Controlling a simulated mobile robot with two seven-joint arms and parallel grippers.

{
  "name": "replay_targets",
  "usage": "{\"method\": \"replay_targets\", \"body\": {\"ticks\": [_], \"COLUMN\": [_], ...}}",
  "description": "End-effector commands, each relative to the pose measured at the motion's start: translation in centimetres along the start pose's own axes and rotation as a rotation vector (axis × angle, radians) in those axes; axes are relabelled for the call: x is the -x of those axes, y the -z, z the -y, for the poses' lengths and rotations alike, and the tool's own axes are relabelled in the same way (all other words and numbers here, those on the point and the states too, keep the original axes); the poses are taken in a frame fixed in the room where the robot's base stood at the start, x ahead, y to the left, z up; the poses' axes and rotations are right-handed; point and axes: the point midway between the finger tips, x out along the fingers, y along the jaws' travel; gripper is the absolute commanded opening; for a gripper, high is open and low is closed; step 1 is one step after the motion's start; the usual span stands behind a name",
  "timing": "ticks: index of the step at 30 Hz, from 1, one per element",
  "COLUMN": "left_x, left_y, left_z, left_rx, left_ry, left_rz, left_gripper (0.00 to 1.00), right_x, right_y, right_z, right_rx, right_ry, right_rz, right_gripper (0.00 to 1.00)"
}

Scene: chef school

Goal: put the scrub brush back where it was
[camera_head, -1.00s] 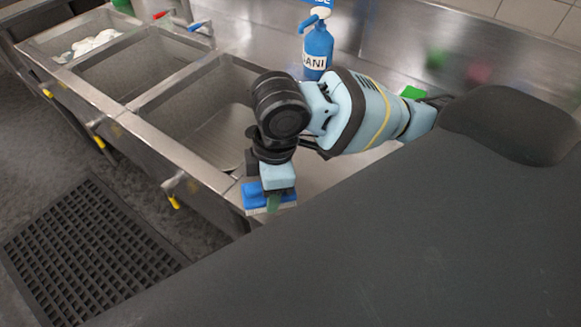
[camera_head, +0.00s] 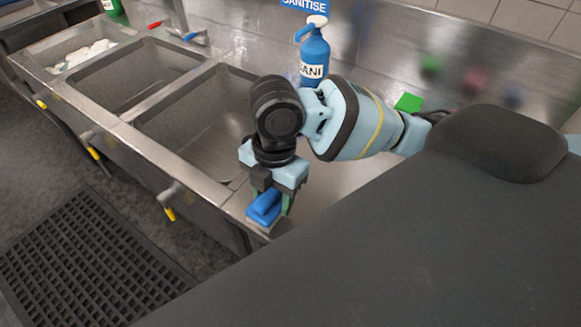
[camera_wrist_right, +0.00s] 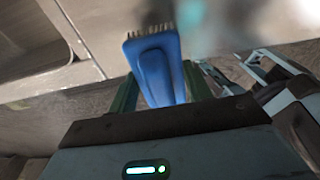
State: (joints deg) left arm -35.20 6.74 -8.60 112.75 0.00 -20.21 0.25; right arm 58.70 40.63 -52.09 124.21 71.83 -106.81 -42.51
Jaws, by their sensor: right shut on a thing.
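The scrub brush (camera_head: 264,208) has a blue body. My right gripper (camera_head: 272,204) is shut on it at the front edge of the steel counter, right of the nearest sink basin. In the right wrist view the brush (camera_wrist_right: 158,72) sits between the two green fingers, its dark bristles pointing toward the top of the picture. In the head view the bristles are mostly hidden, and I cannot tell whether the brush touches the counter. My left gripper is not in view.
The nearest sink basin (camera_head: 205,140) is left of my right gripper, with more basins beyond. A blue sanitiser bottle (camera_head: 314,60) stands behind my arm. A green block (camera_head: 408,102) lies by the back wall. A black floor mat (camera_head: 85,255) is at lower left.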

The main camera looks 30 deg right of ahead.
Motion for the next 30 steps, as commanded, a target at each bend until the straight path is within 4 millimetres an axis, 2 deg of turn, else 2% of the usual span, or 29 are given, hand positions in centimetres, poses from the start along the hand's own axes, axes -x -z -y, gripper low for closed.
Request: {"method": "replay_targets", "body": {"ticks": [1, 6, 12, 16, 23, 26, 30], "left_x": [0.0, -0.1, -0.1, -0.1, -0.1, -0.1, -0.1], "left_y": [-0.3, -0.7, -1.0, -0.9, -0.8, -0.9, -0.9], "left_z": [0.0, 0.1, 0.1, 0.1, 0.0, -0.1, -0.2], "left_rx": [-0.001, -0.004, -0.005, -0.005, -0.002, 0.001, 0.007], "left_ry": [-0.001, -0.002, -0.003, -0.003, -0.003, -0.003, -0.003], "left_rz": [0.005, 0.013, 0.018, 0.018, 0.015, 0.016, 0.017], "left_gripper": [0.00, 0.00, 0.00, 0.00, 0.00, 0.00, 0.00], "right_x": [-0.1, 0.0, 0.2, 0.3, 0.3, 0.3, -1.7], "right_y": [-1.3, -5.0, -8.5, -9.4, -9.7, -10.7, -11.0], "right_z": [-0.3, -1.3, -2.2, -2.5, -2.6, -2.8, -2.8], "right_rx": [-0.007, -0.007, -0.004, -0.001, 0.000, -0.005, -0.002], "right_ry": [0.003, 0.003, 0.000, 0.000, -0.001, 0.000, 0.004], "right_rz": [0.002, 0.001, 0.000, 0.000, 0.000, 0.001, -0.001], "right_gripper": [0.28, 0.28, 0.28, 0.28, 0.28, 0.28, 0.28]}}
